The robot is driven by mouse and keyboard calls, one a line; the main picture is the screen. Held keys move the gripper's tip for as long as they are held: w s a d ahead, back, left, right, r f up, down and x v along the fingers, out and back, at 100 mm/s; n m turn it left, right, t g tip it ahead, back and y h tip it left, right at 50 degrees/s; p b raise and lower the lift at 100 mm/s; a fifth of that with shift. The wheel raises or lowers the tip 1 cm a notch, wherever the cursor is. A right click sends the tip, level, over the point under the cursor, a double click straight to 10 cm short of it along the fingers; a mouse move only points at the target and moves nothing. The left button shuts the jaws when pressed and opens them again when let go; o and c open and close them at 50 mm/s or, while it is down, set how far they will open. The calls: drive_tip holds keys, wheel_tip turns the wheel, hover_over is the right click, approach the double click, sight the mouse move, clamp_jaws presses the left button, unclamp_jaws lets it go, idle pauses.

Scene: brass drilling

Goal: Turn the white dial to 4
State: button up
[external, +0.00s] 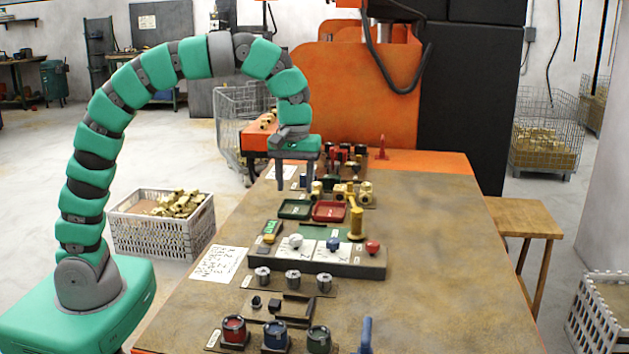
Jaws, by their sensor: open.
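The white dial (296,241) sits at the left of a dark panel (262,262) on the table. The panel's white plate has markings that are too small to read, so I cannot tell which number the dial points at. My gripper (297,183) points down with its two fingers apart. It is empty and appears above and behind the panel, clear of the dial.
A blue dial (333,244) and a red knob (372,246) share the panel. A green tray (295,209), a red tray (329,211) and a brass post (356,222) stand behind it. Several metal knobs (293,279) sit in front. The table's right side (440,270) is clear.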

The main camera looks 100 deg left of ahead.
sight(296, 237)
wheel_tip(296, 237, down, 14)
drive_tip(key=shift+r+b, duration=0.25)
drive_tip(key=shift+b, duration=0.55)
drive_tip(key=shift+c, duration=0.3)
drive_tip(key=c, duration=0.9)
